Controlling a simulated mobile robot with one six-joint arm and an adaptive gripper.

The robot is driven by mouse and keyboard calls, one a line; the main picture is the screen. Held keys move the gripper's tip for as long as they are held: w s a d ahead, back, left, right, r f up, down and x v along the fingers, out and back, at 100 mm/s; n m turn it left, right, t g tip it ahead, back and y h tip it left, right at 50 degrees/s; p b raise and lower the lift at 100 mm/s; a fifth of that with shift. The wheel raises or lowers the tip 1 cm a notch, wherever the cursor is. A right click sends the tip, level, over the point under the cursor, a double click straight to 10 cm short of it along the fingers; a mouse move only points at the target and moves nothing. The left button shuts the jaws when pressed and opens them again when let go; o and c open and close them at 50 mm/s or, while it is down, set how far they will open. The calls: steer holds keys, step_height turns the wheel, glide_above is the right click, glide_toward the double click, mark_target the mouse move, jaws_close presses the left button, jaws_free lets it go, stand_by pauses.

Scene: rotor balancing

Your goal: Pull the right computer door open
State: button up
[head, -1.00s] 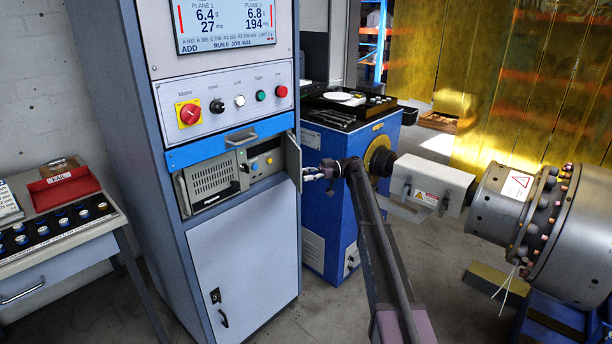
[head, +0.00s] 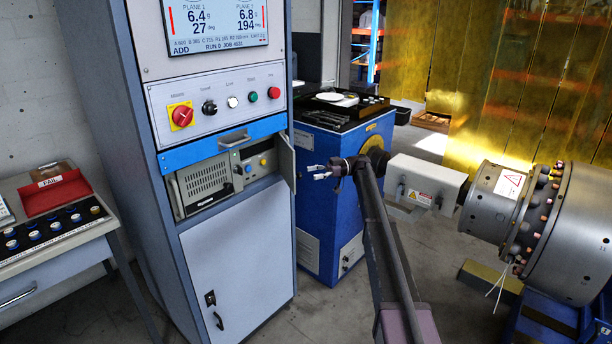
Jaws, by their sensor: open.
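The right computer door (head: 287,161) is a narrow grey panel at the right side of the computer bay in the tall cabinet. It stands swung out from the cabinet front. The computer (head: 205,183), with a vented beige front and a few knobs, shows in the open bay to its left. My gripper (head: 315,172) is open and empty, just right of the door. A small gap shows between its fingertips and the door's outer edge. The door's inner face is seen at a steep angle, and its outer face is hidden.
A blue drawer front (head: 222,144) with a handle sits above the bay, and a closed lower cabinet door (head: 240,260) below. A blue machine (head: 330,205) stands behind my gripper. The large rotor (head: 560,235) is at right. A side table (head: 60,255) stands at left.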

steer(key=shift+v, duration=0.95)
